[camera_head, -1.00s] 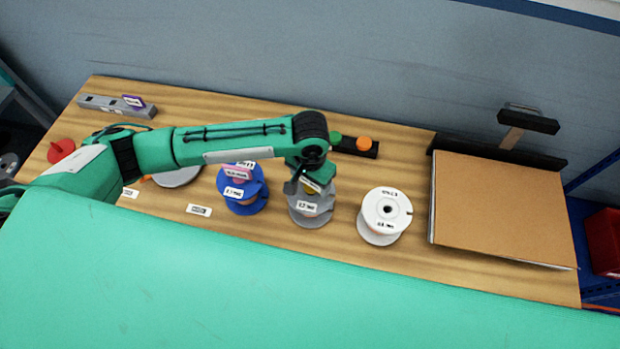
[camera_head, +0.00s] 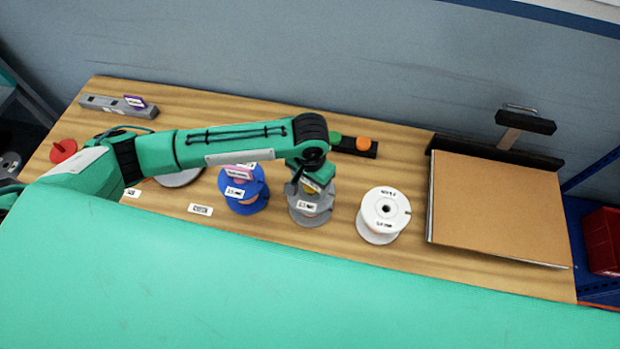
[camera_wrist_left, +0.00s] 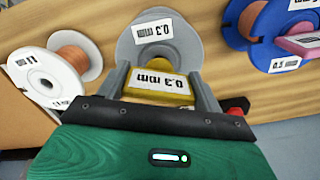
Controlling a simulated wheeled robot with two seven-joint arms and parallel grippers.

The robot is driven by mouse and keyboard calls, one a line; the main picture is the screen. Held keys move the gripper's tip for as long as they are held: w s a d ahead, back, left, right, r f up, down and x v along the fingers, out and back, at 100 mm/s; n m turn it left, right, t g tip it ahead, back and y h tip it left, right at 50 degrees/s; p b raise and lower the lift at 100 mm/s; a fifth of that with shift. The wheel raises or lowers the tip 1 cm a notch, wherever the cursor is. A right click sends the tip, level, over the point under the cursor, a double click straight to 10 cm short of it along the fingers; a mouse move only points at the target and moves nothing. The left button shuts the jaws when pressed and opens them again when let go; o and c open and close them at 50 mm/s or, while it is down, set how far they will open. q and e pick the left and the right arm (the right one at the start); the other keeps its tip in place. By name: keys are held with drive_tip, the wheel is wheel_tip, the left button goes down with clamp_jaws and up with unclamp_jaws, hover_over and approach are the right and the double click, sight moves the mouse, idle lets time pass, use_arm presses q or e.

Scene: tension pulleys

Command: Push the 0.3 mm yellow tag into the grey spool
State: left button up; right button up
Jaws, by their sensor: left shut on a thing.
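The yellow tag (camera_wrist_left: 158,88), printed 0.3 mm, is between the fingers of my left gripper (camera_wrist_left: 162,82), which is shut on it. In the left wrist view the tag is at the near edge of the grey spool (camera_wrist_left: 192,45), which has a 0.3 mm label on its flange. In the head view my left gripper (camera_head: 312,182) is over the grey spool (camera_head: 310,212), and the yellow tag (camera_head: 311,184) shows only in part. I cannot tell how deep the tag sits in the spool. My right gripper is not in view.
A blue spool (camera_head: 243,200) with a pink tag (camera_head: 238,172) stands left of the grey one. A white spool (camera_head: 384,215) stands to its right. A brown board (camera_head: 497,210) lies further right. A grey slotted bar (camera_head: 104,105) is at the back left.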

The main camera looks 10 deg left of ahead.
use_arm(q)
drive_tip(key=shift+f, duration=0.1)
idle(0.6)
drive_tip(key=shift+f, duration=0.95)
drive_tip(key=shift+f, duration=0.1)
drive_tip(key=o, duration=1)
wheel_tip(320, 180, up, 13)
drive_tip(key=b, duration=0.3)
drive_tip(key=shift+r, duration=0.4)
